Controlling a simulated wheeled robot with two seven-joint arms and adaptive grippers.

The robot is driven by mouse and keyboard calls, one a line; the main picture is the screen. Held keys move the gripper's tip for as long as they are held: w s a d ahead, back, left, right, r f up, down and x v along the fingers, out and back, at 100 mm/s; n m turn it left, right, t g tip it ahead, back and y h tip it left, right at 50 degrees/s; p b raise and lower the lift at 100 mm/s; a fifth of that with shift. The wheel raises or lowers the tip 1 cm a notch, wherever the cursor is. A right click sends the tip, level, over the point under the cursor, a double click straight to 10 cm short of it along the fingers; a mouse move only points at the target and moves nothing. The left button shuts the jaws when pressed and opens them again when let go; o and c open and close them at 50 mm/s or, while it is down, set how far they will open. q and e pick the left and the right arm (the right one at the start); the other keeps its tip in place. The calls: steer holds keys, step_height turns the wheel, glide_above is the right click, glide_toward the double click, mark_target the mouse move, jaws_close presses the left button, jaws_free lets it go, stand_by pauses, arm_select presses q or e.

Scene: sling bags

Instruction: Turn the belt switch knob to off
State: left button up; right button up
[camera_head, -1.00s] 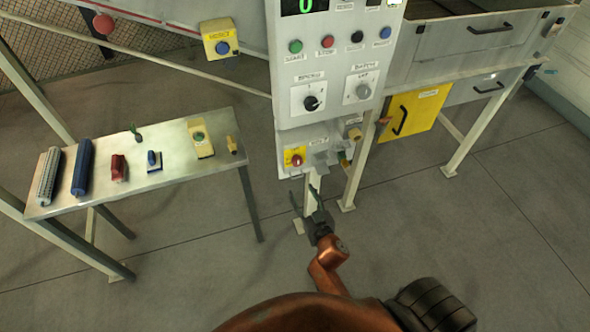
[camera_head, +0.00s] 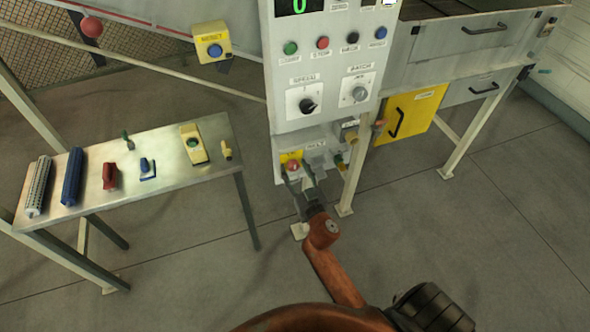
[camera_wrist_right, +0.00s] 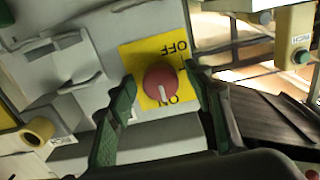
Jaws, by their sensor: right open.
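The belt switch knob (camera_head: 292,166) is a red round knob on a yellow plate (camera_head: 284,157), low on the grey control panel. In the right wrist view the knob (camera_wrist_right: 163,82) shows a white mark pointing to the ON label (camera_wrist_right: 172,102); the OFF label (camera_wrist_right: 172,51) is on the opposite side. The picture there is turned, so the labels read upside down. My right gripper (camera_head: 297,174) is open, its green-tipped fingers on either side of the knob. In the wrist view the fingers (camera_wrist_right: 160,95) appear apart from the knob. My left gripper is not in view.
Above the knob the panel (camera_head: 325,118) carries speed and batch dials and several push buttons. A tan fitting (camera_wrist_right: 38,130) sticks out beside the knob. A metal table (camera_head: 100,205) with several parts stands at left.

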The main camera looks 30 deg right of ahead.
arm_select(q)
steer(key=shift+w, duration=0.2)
arm_select(e)
steer(key=shift+c, duration=0.3)
steer(key=c, duration=1.1)
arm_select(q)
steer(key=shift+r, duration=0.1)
arm_select(e)
steer(key=shift+n, duration=0.4)
steer(key=n, duration=0.3)
steer(key=shift+n+p, duration=0.3)
steer(key=shift+p, duration=0.1)
steer(key=n, duration=0.9)
steer(key=shift+d+r+p, duration=0.1)
steer(key=shift+p, duration=0.3)
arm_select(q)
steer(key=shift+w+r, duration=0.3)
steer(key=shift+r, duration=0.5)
arm_select(e)
steer(key=n, duration=0.4)
steer(key=shift+n, duration=0.4)
